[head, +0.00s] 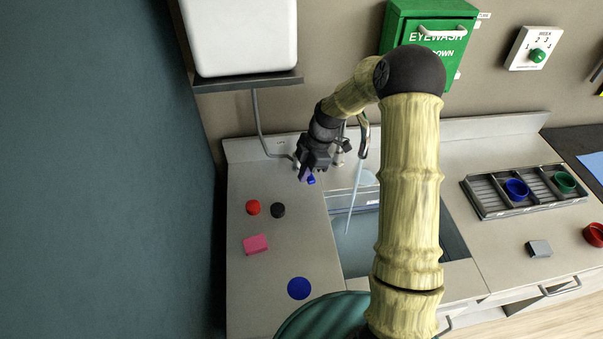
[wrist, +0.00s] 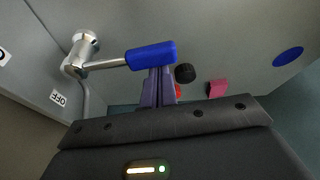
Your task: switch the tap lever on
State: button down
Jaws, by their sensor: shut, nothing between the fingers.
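The tap lever has a blue grip (wrist: 150,55) on a metal rod, joined to a silver valve body (wrist: 78,58) at the left of the wrist view. An OFF label (wrist: 58,97) is on the wall panel beside the valve. My gripper (wrist: 158,75) is shut and empty, its fingertips right at the blue grip's underside in that view; I cannot tell whether they touch. In the head view my gripper (head: 307,170) is at the back-left of the sink, hiding most of the lever; a bit of blue grip (head: 311,181) shows. A pale blue streak (head: 350,210) runs below the spout (head: 364,138).
The sink (head: 368,247) lies right of the lever. Red (head: 253,207) and black (head: 278,210) knobs, a pink block (head: 255,244) and a blue disc (head: 299,288) are on the left counter. A white box (head: 240,38) is above. A rack (head: 490,193) stands right.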

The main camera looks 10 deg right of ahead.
jog(key=shift+a, duration=0.1)
jog(key=shift+a, duration=0.45)
notch_tip(320, 180, up, 9)
jog(key=b, duration=0.2)
jog(key=shift+r, duration=0.2)
jog(key=c, duration=2.1)
grip_release()
